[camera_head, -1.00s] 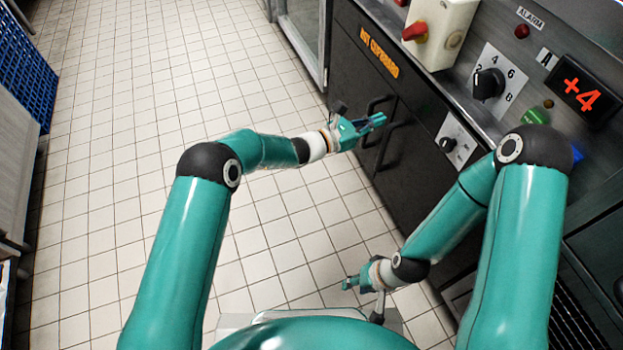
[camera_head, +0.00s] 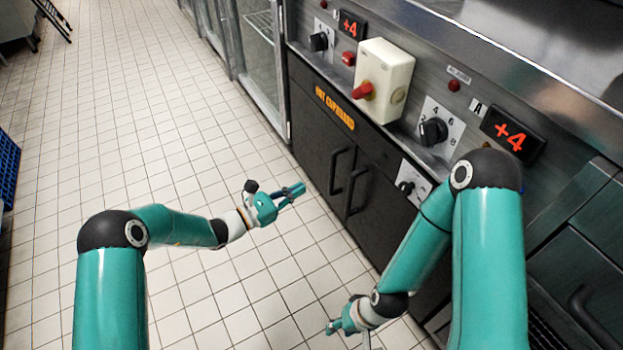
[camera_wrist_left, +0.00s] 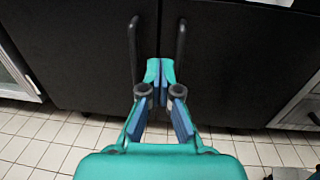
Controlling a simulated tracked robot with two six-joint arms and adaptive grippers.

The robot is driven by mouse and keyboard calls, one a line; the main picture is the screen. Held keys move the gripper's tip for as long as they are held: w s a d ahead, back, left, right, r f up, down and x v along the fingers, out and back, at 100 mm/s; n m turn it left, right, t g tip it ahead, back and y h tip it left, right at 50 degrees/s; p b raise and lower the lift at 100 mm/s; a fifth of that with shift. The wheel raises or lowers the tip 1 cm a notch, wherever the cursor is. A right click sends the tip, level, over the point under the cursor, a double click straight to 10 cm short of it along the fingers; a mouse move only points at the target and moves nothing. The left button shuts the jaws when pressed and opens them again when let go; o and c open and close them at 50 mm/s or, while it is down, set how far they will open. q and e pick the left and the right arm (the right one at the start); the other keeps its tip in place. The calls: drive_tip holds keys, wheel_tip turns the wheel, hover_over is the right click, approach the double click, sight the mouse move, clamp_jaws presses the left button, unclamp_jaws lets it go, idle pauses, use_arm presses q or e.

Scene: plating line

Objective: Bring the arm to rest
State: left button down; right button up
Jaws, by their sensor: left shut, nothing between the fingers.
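My left arm reaches in from the left in the head view. Its gripper (camera_head: 290,196) is in the air over the tiled floor, a little left of the hot cupboard's (camera_head: 352,168) dark doors. In the left wrist view the left gripper (camera_wrist_left: 160,70) is shut and empty, its fingertips together and pointing at the gap between two black door handles. My right arm hangs down on the right, and its gripper (camera_head: 335,327) is low over the floor near the bottom edge of the head view. The right fingers are too small to tell open from shut.
A counter panel carries a cream switch box (camera_head: 388,78) with a red knob, a dial (camera_head: 433,131) and a red "+4" display (camera_head: 513,133). A glass-door cabinet (camera_head: 262,60) stands beyond. A blue crate (camera_head: 8,168) is at the left edge. The floor (camera_head: 130,130) between is clear.

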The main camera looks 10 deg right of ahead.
use_arm(q)
drive_tip(key=s+a+f+m+g+y, duration=0.35)
drive_tip(key=s+a+f+m, duration=0.25)
drive_tip(key=s, duration=0.5)
drive_tip(key=s+a+f+m+g+y, duration=0.2)
drive_tip(key=s+a+f+m+y, duration=0.4)
drive_tip(key=s, duration=0.6)
drive_tip(key=s+a+f+m+g+y, duration=0.3)
drive_tip(key=s+a+f+m, duration=0.3)
drive_tip(key=s, duration=0.5)
drive_tip(key=w+a+r+m+t+p, duration=0.1)
drive_tip(key=w+r+m+p, duration=0.1)
drive_tip(key=r+p, duration=3.2)
drive_tip(key=shift+w+r+m+t+p, duration=0.4)
drive_tip(key=shift+w+r, duration=0.25)
drive_tip(key=shift+w, duration=0.2)
